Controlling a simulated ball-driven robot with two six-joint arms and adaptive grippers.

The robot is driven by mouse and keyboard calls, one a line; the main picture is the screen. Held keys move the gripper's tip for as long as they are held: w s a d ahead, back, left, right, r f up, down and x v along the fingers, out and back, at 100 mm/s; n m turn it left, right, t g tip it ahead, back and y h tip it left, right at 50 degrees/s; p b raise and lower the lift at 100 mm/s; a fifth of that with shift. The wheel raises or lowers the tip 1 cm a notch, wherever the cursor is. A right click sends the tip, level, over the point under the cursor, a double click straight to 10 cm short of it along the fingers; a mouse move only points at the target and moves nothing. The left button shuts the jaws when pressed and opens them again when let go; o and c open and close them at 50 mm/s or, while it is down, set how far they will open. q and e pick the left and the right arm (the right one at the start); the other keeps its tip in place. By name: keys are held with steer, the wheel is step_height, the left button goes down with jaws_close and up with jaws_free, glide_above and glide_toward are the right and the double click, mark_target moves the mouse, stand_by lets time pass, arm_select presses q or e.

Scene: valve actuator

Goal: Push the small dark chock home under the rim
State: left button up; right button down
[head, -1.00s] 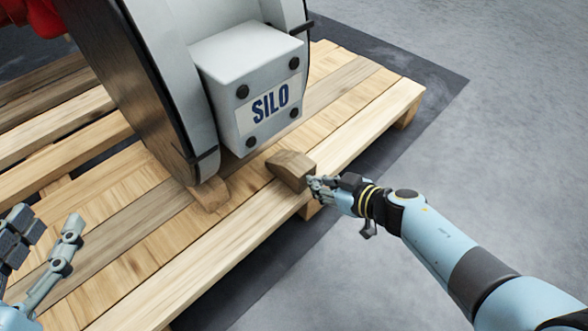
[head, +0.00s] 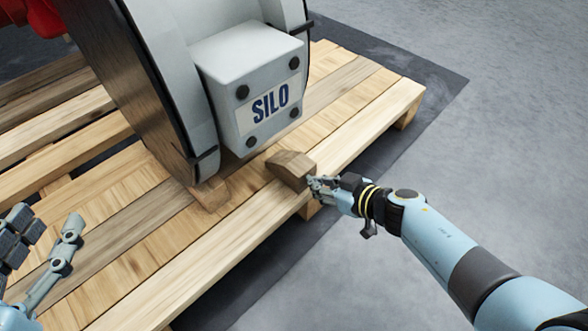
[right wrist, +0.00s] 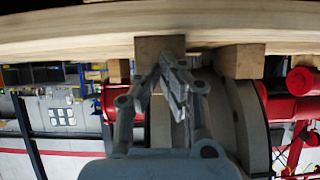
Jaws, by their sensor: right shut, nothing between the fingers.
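In the right wrist view, which is upside down, the shut fingers (right wrist: 174,70) overlap the chock (right wrist: 152,46); contact is unclear. My left gripper (head: 45,232) is open and empty at the lower left, away from the chock.
A lighter wooden block (head: 211,192) sits under the big round drum's rim (head: 207,162), left of the chock. The slatted pallet (head: 205,265) has dark gaps between planks. Grey floor (head: 480,150) is clear to the right.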

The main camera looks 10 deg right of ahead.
mark_target(283, 157)
steer(key=shift+w+a, duration=0.1)
steer(key=shift+a, duration=0.05)
steer(key=shift+w+a, duration=0.65)
steer(key=shift+w, duration=0.25)
steer(key=shift+w+a, duration=0.1)
steer(key=shift+w+a, duration=0.75)
steer(key=shift+w, duration=0.25)
steer(key=shift+w+a+b, duration=0.25)
steer(key=shift+w+a, duration=0.6)
steer(key=shift+w, duration=0.25)
steer(key=shift+w+a+b, duration=0.2)
steer(key=shift+w+a, duration=0.65)
steer(key=shift+w, duration=0.2)
steer(key=shift+w+r, duration=0.1)
